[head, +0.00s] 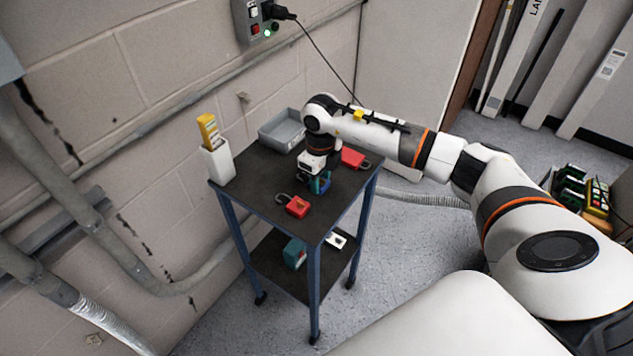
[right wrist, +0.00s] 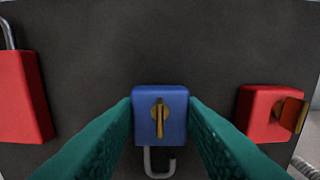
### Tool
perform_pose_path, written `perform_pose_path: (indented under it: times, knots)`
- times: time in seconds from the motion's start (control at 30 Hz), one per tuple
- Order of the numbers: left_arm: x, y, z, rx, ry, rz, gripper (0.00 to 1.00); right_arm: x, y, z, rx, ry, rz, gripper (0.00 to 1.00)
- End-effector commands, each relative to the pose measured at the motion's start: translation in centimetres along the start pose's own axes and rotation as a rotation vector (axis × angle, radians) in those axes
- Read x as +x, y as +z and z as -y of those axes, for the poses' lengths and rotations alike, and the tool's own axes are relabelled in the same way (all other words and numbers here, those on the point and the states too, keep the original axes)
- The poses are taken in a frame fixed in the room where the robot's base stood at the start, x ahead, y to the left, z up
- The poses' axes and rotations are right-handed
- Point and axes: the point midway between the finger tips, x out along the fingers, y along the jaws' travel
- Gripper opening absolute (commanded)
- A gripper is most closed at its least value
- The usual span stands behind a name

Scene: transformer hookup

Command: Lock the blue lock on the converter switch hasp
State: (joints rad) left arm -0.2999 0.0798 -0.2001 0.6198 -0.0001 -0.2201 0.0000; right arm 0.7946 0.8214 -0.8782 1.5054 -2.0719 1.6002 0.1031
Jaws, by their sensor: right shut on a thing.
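The blue lock (head: 323,187) is on the dark top of a small cart. In the right wrist view the blue lock (right wrist: 174,97) shows a brass key in its face and its metal shackle towards the bottom of the picture. My right gripper (head: 317,184) points down at the cart top, its teal fingers (right wrist: 160,120) shut on the two sides of the lock. Whether the lock still touches the top is hard to tell. A grey wall box (head: 247,20) with red and green parts and a black plug is at the top; I cannot make out a hasp. My left gripper is out of view.
A red lock (head: 298,206) lies in front of the gripper, another (head: 354,158) behind it. A grey bin (head: 283,131) and a white holder (head: 217,163) with yellow tags stand on the cart top (head: 255,190). A black cable (head: 325,58) hangs from the plug.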

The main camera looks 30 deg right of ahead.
Motion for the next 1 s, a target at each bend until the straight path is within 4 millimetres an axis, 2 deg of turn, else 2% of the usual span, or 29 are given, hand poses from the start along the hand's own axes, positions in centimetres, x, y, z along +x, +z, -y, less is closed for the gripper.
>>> perform_pose_path:
  times: [0.17, 0.8, 1.0]
  knots:
    - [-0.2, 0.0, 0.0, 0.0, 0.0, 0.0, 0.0, -0.3, 0.0, 0.0, 0.0, 0.001, -0.001, 0.08]
    - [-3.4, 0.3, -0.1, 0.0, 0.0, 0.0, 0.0, -5.4, 0.0, 0.0, 0.0, 0.001, -0.001, 0.08]
    - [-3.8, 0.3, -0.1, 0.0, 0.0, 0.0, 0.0, -6.1, 0.0, 0.0, 0.0, 0.0, 0.0, 0.08]
